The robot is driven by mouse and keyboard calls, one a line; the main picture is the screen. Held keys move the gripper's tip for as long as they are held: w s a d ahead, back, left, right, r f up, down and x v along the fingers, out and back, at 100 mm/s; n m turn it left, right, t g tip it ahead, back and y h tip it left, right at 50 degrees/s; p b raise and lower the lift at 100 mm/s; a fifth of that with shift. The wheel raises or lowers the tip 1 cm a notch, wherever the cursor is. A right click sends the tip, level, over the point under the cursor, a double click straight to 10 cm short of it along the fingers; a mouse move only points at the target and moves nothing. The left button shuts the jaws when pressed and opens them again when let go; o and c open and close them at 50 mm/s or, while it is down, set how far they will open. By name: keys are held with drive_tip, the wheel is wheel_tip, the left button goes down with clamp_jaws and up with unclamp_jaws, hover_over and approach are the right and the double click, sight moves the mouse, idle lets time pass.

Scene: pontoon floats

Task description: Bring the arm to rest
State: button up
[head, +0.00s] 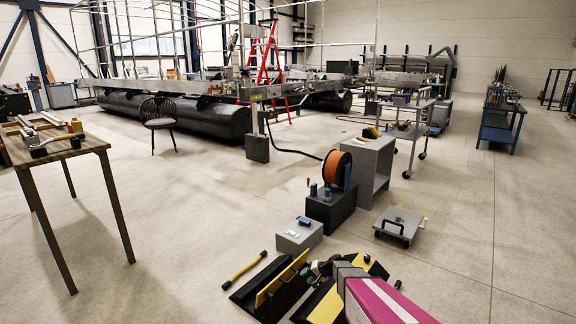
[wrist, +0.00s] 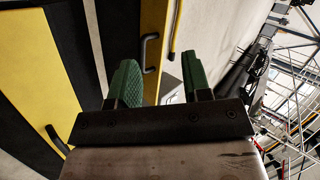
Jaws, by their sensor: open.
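My gripper (head: 316,268) shows at the lower middle of the head view, at the end of my magenta and grey arm. It is low over black and yellow panels (head: 272,290) on the floor. In the wrist view my gripper (wrist: 160,68) has two green ribbed fingers set apart, with nothing between them. Past the fingers there is a yellow board (wrist: 152,50) with a black handle. Whether the fingers touch it cannot be told.
A grey box (head: 299,236), an orange cable reel (head: 337,169) on a dark block and a grey cabinet (head: 371,168) stand just beyond. A flat grey plate with a handle (head: 401,224) lies to the right. A wooden table (head: 58,150) stands left.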

drive_tip(key=s+d+r+n+g+h, duration=0.1)
drive_tip(key=s+d+r+h, duration=0.3)
drive_tip(key=s+r, duration=0.7)
drive_tip(key=s+d+r+n+g+h, duration=0.2)
drive_tip(key=s+d+r+h, duration=0.3)
drive_tip(key=s+r, duration=0.6)
drive_tip(key=s, duration=0.2)
drive_tip(key=shift+s+d, duration=0.2)
drive_tip(key=shift+s, duration=0.1)
